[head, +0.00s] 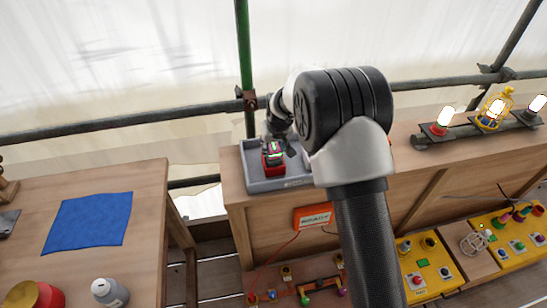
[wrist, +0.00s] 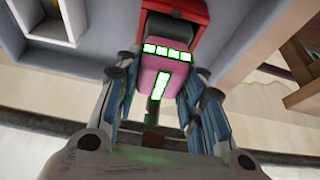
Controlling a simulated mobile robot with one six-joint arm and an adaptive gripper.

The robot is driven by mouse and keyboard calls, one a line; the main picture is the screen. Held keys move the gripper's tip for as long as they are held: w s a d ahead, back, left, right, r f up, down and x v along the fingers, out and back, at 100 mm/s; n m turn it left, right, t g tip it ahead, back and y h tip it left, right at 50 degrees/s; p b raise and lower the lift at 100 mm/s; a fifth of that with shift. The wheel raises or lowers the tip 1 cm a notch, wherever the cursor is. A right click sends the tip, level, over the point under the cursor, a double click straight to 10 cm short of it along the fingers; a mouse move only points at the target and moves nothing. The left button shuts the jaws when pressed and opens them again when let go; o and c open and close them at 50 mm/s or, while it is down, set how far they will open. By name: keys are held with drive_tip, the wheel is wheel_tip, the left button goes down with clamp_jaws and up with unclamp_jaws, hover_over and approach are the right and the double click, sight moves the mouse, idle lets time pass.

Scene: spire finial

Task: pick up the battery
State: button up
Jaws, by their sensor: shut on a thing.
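The battery (head: 275,147) is a small block with lit green bars, in the grey tray on the workbench at centre. In the wrist view the battery (wrist: 150,68) shows a pinkish face with a green row and a green stroke. My gripper (wrist: 162,88) has a finger on each side of it and is shut on it. In the head view my gripper (head: 279,137) comes down from above, partly hidden by my own arm. A red holder (head: 273,165) is directly below the battery; it also shows in the wrist view (wrist: 176,10). I cannot tell whether they are apart.
The grey tray (head: 262,187) has raised walls around the holder. A table at left carries a blue cloth (head: 88,222), a red tin (head: 47,296) and a grey bottle (head: 110,292). Lamps (head: 494,111) stand at right. Scaffold poles run behind the workbench.

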clamp_jaws()
drive_tip(key=shift+r, duration=0.2)
drive_tip(key=shift+w+r, duration=0.1)
drive_tip(key=shift+r, duration=0.15)
drive_tip(key=r+p, duration=0.1)
drive_tip(key=r, duration=0.3)
drive_tip(key=r+p, duration=0.1)
drive_tip(key=r, duration=0.1)
drive_tip(key=shift+s+r+p, duration=0.3)
drive_tip(key=shift+s, duration=0.05)
drive_tip(key=s+d+p, duration=0.1)
drive_tip(key=s+d, duration=0.3)
drive_tip(key=s, duration=1.3)
drive_tip(key=shift+f, duration=0.2)
